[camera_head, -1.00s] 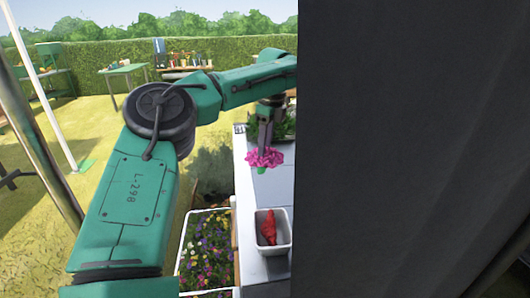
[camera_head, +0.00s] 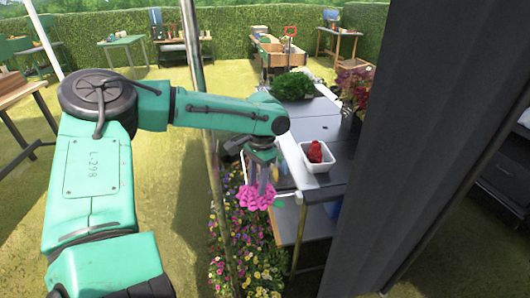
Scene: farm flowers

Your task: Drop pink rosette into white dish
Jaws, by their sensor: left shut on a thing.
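My left gripper (camera_head: 262,172) points down and is shut on the pink rosette (camera_head: 256,197), which hangs at its fingertips. The white dish (camera_head: 306,163) stands on the grey table (camera_head: 338,134), near its front left corner, with a red object (camera_head: 315,152) in it. In the picture, the rosette is left of and lower than the dish, beside the table's edge and in front of the flower bed. The rosette is apart from the dish. My right gripper is not in view.
A leafy green plant (camera_head: 293,86) and a reddish potted plant (camera_head: 355,84) stand farther back on the table. A thin pole (camera_head: 198,95) rises left of the gripper. A dark grey panel (camera_head: 435,130) blocks the right. Colourful flowers (camera_head: 257,262) grow below.

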